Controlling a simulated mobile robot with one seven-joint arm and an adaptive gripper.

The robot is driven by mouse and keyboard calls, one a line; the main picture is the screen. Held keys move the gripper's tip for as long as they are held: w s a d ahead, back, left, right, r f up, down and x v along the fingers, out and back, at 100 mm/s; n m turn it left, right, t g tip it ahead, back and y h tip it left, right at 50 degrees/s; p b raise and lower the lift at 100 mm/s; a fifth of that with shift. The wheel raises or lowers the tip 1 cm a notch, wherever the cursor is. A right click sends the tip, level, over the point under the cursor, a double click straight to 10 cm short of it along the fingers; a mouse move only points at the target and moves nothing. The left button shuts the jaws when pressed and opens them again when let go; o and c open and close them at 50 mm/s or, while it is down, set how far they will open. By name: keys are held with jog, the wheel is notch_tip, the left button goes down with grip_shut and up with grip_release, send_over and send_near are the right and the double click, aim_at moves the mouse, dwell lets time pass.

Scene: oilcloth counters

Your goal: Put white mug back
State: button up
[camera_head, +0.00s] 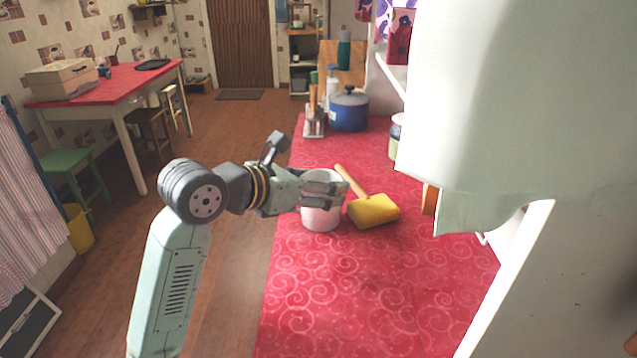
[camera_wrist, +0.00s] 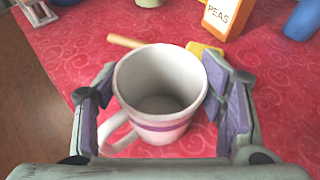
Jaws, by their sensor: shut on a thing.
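The white mug (camera_head: 321,214) stands upright at the left edge of the red counter (camera_head: 345,290), with my gripper (camera_head: 325,190) around its upper part. In the wrist view the empty white mug (camera_wrist: 160,88), with a purple band and a handle at lower left, sits between the two purple finger pads of my gripper (camera_wrist: 163,100). The fingers are shut on its sides. I cannot tell whether the mug's base touches the counter.
A blue pot (camera_head: 349,110) and a utensil holder (camera_head: 314,122) stand farther back. A pale green cloth (camera_head: 500,120) hangs at right. The near counter is clear.

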jog(key=o, duration=1.4)
jog(key=shift+r+p, duration=0.25)
jog(key=shift+p, duration=0.15)
jog(key=shift+s+a+b, duration=0.2)
jog(key=shift+a+b, duration=0.1)
jog(key=shift+b, duration=0.05)
jog(key=b+v, duration=0.3)
jog(key=v, duration=0.8)
jog(key=shift+s+b, duration=0.2)
jog(key=shift+b, duration=0.15)
jog(key=shift+r, duration=0.1)
